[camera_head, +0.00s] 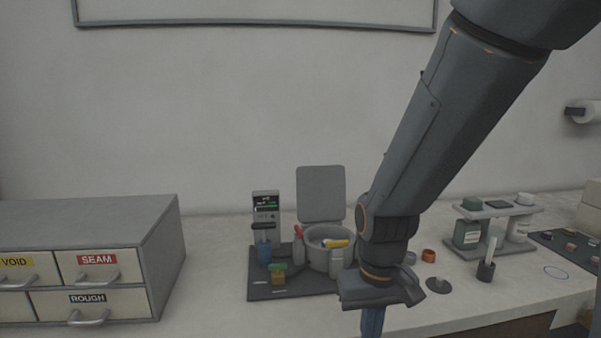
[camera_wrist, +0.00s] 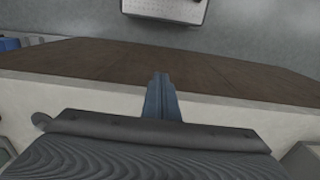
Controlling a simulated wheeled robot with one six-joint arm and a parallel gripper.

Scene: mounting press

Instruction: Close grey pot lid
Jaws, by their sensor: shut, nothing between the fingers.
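The grey pot (camera_head: 327,243) stands on the dark base of the mounting press, left of my arm in the head view. Its flat grey lid (camera_head: 320,193) is raised upright behind the opening. My gripper (camera_head: 372,323) is to the right and in front of the pot, pointing down near the counter's front edge, apart from the lid. Its blue fingers are shut together and empty; they also show in the wrist view (camera_wrist: 161,98). The pot is not in the wrist view.
A press unit with a small display (camera_head: 266,205) stands left of the pot, with a red-handled piece (camera_head: 298,232) between. A drawer cabinet (camera_head: 90,260) is at left.

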